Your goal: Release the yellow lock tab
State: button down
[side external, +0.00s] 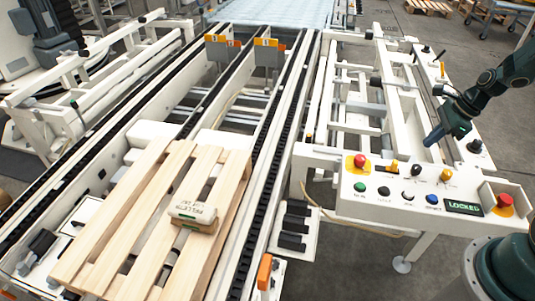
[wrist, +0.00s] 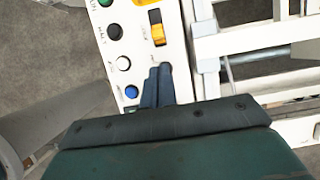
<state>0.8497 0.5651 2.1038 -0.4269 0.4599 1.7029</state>
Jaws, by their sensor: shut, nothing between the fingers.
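The yellow lock tab (wrist: 157,31) sits in a dark slot on the white control panel (wrist: 170,50). In the side external view the tab (side external: 393,167) is near the panel's back edge, right of a red button. The panel's display (side external: 463,207) reads LOCKED. My gripper (side external: 429,142) is shut and empty, pointing down above the panel, to the right of the tab and apart from it. In the wrist view its dark fingertips (wrist: 160,69) show just below the tab and cover part of the panel.
A front row holds green (side external: 360,188), black (side external: 384,191), white (side external: 408,196) and blue (side external: 432,200) buttons. A red button (side external: 360,161), black knob (side external: 415,169), yellow knob (side external: 446,175) and large red button (side external: 505,201) stand up nearby. A white frame lies behind the panel.

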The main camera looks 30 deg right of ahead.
aim_at(395, 161)
jog(key=shift+f, duration=0.1)
jog(key=shift+x, duration=4.9)
jog(key=shift+w+a, duration=1.2)
jog(key=v, duration=1)
